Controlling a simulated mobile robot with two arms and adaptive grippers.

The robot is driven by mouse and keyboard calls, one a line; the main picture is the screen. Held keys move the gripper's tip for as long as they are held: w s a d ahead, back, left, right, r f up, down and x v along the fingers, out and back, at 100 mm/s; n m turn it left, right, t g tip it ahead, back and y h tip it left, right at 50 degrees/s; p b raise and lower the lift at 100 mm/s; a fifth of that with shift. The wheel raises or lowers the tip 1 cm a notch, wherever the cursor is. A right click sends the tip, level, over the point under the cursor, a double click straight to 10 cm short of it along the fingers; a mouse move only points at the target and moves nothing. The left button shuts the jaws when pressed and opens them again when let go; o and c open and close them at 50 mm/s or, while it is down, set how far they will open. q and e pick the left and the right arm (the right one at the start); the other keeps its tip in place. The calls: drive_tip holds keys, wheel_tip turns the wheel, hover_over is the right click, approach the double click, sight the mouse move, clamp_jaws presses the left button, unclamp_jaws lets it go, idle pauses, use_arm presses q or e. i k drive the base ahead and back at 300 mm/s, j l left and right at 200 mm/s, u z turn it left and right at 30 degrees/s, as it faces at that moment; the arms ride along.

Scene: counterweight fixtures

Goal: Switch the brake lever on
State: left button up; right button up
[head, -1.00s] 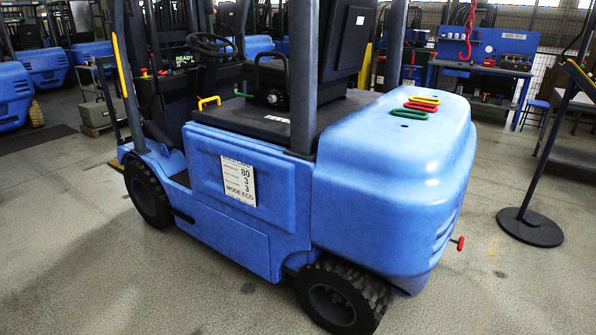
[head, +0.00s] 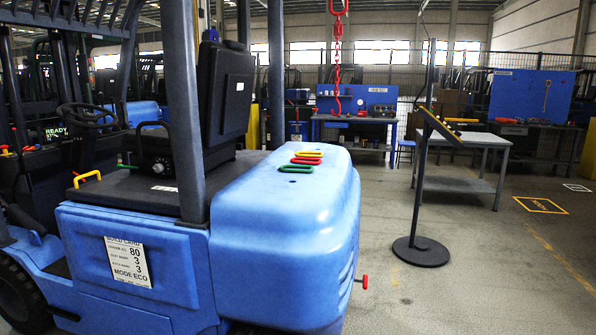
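A blue forklift (head: 285,240) fills the left half of the head view. A yellow loop handle (head: 87,177) stands at the near edge of its deck, in front of the seat (head: 222,95). Small red and yellow knobs (head: 5,150) show by the dashboard at the far left edge. A red-tipped peg (head: 364,282) sticks out low at the rear of the forklift. I cannot tell which of these is the brake lever. Neither of my grippers is in view.
A black post stand (head: 421,251) is behind the forklift to the right. A grey table (head: 465,150), a blue workbench (head: 355,120) and a hanging red chain hook (head: 337,75) are farther back.

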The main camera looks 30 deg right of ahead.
sight(15, 134)
drive_tip(key=i+u, duration=0.5)
drive_tip(key=i, duration=2.05)
drive_tip(key=i+j+z, duration=0.15)
drive_tip(key=i+j, duration=0.15)
drive_tip(key=i+j+z, duration=0.1)
drive_tip(key=i+j, duration=0.2)
drive_tip(key=i+j+z, duration=0.15)
drive_tip(key=i+j, duration=0.15)
drive_tip(key=i+j+z, duration=0.15)
drive_tip(key=j, duration=0.3)
drive_tip(key=i+j+z, duration=0.1)
drive_tip(key=i+j, duration=0.25)
drive_tip(key=i+j+z, duration=0.15)
drive_tip(key=j, duration=0.35)
drive_tip(key=i, duration=0.1)
